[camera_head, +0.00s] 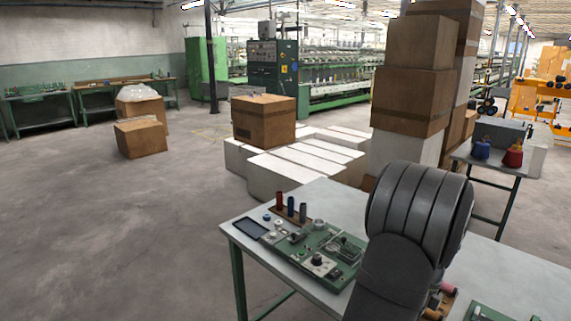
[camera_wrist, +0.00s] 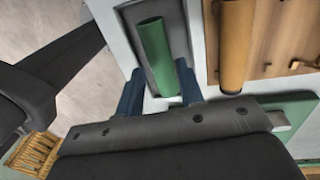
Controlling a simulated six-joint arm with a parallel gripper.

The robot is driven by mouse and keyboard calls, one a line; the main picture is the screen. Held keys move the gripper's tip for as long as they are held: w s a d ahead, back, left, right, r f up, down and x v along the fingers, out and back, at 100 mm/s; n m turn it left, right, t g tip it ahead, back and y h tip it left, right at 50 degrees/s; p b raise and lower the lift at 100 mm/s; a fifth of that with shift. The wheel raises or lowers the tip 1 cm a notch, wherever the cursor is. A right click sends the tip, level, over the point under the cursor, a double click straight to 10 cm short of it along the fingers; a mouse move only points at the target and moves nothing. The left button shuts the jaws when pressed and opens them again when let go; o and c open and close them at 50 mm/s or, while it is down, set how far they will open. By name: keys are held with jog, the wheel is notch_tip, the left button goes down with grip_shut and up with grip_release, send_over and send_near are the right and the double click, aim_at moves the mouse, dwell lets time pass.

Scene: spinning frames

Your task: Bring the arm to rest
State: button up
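My gripper (camera_wrist: 158,72) shows in the wrist view as two blue fingers set well apart. They are open, with one end of a green cylinder (camera_wrist: 153,50) visible between them and gaps at the sides. I cannot tell whether the cylinder is level with the fingers or below them; no grip on it shows. The cylinder lies over a dark grey tray-like surface (camera_wrist: 176,18). In the head view my dark arm stands over the right part of the worktable (camera_head: 340,200), and my gripper is hidden behind it.
An orange-brown tube (camera_wrist: 236,45) and a wooden board (camera_wrist: 290,45) lie right in the wrist view. On the table are a green control panel (camera_head: 318,258), a dark tray (camera_head: 249,228) and several upright spools (camera_head: 291,206). Stacked boxes (camera_head: 412,95) stand behind.

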jog(key=shift+r, duration=0.55)
notch_tip(320, 180, down, 4)
notch_tip(320, 180, up, 12)
jog(key=w+d, duration=0.1)
jog(key=f, duration=0.7)
jog(key=s+a+f, duration=0.1)
jog(key=f, duration=0.3)
jog(key=shift+f, duration=0.2)
notch_tip(320, 180, up, 4)
jog(key=shift+f, duration=0.1)
jog(key=s+d+r, duration=0.5)
jog(key=s+r, duration=0.2)
jog(key=s, duration=0.4)
jog(key=w+d+t+h, duration=0.1)
jog(key=w+d, duration=0.3)
jog(key=d, duration=0.5)
jog(key=w+d, duration=0.5)
jog(key=d, duration=0.5)
jog(key=f, duration=0.8)
jog(key=shift+s+a+f, duration=0.1)
jog(key=shift+a+f, duration=0.05)
jog(key=shift+a, duration=0.2)
